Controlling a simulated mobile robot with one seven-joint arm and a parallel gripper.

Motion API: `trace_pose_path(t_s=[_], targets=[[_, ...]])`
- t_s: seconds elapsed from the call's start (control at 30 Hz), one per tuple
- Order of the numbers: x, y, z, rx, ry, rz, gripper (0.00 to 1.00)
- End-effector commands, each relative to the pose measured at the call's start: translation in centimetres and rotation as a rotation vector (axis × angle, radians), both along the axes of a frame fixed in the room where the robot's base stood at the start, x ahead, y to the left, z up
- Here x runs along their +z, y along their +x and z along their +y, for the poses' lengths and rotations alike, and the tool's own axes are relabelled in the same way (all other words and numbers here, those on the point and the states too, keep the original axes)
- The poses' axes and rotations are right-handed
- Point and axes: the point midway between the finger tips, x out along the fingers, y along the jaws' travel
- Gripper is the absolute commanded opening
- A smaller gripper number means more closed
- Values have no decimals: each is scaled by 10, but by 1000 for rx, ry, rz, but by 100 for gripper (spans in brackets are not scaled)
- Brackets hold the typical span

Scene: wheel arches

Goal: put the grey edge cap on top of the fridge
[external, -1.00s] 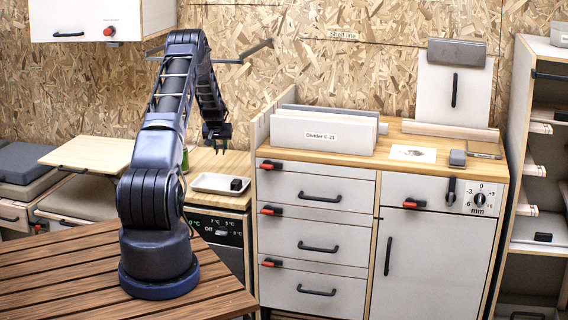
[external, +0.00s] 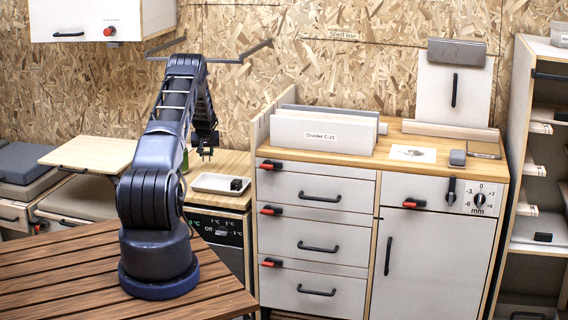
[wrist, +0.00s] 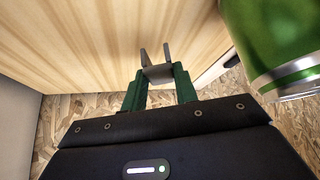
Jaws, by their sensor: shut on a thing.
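My gripper (external: 206,150) is shut on the grey edge cap (wrist: 157,70). In the wrist view the cap is a small grey U-shaped piece between the green fingertips, its two prongs pointing away from me. In the external view the cap is too small to make out clearly. The fridge (external: 222,234) is the low unit with a dark temperature panel and a light wooden top. My gripper hangs above its left part. A pale wooden surface (wrist: 80,45) fills the upper wrist view, but I cannot tell how far below the cap it is.
A green can (wrist: 275,40) is close on the right in the wrist view. A white tray (external: 212,188) with a black object (external: 237,184) lies on the fridge top. A drawer cabinet (external: 316,230) stands to the right, and a wooden board (external: 92,153) to the left.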

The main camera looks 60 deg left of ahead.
Motion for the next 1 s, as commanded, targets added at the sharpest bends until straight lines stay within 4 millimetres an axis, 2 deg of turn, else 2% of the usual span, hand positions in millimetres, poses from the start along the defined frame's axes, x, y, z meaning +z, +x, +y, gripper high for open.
trace_pose_path(t_s=[0.1, 0.2, 0.57, 0.6, 0.67, 0.7, 1.0], targets=[[-18, -1, -1, 0, -3, 1, 8], [-29, 0, 0, -1, -1, 1, 8], [-33, 0, -1, -1, -1, 1, 8], [-32, 0, 0, -1, -1, 1, 37], [-32, 0, 0, -1, -1, 1, 49], [-32, 0, 0, -1, -1, 1, 51], [-30, 0, 0, -1, -1, 1, 51]])
